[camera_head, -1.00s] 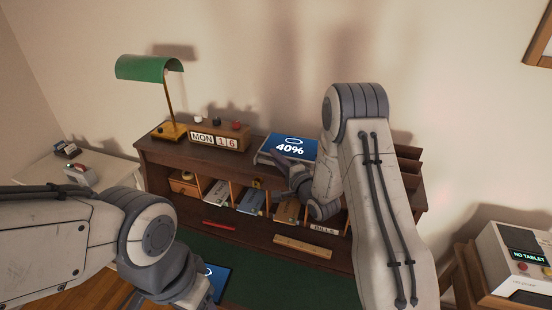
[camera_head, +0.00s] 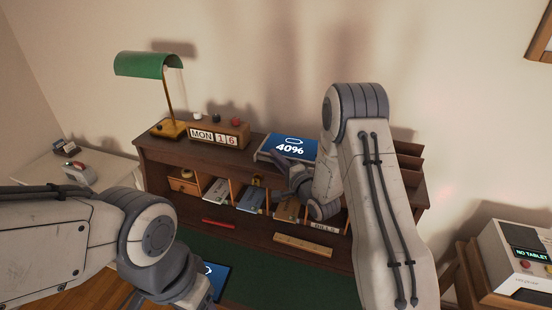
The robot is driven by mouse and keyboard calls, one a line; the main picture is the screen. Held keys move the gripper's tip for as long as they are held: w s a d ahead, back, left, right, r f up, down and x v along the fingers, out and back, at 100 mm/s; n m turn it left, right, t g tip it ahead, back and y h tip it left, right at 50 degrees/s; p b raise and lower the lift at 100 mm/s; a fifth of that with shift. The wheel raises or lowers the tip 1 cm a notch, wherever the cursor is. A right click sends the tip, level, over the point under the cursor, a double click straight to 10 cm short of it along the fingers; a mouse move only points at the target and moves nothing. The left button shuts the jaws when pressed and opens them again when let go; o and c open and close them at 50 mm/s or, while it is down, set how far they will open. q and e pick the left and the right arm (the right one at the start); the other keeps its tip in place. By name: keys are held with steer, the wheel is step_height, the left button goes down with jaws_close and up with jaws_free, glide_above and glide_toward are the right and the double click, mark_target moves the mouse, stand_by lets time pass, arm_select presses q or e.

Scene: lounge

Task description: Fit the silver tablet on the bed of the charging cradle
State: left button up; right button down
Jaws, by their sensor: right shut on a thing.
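A tablet with a pale silver edge and a blue screen reading 40% (camera_head: 290,146) lies on top of the desk's shelf unit. My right gripper (camera_head: 287,167) is at its front edge, shut on it; my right arm hides part of that area. The charging cradle (camera_head: 517,262), a pale box with a display reading NO TABLET, stands at the far right, apart from the tablet. Its bed is not clearly visible. My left gripper (camera_head: 178,290) is low at the left near the bottom edge; its fingers are not clear.
Another blue-screened tablet (camera_head: 216,281) lies on the green desk mat (camera_head: 265,277), partly behind my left arm. A green lamp (camera_head: 148,65) and a calendar block (camera_head: 217,136) stand on the shelf unit (camera_head: 160,152). Slots below hold books. A wooden ruler (camera_head: 303,245) lies in front.

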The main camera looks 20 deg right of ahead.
steer(key=c, duration=0.8)
jaws_free()
steer(key=shift+c, duration=0.2)
steer(key=shift+s+f, duration=0.1)
steer(key=shift+s+f, duration=0.1)
steer(key=shift+f, duration=0.15)
steer(key=shift+s+f, duration=0.1)
steer(key=shift+s, duration=0.05)
steer(key=r+b+v, duration=0.1)
steer(key=b+v, duration=0.3)
steer(key=v, duration=0.6)
steer(key=shift+r, duration=0.1)
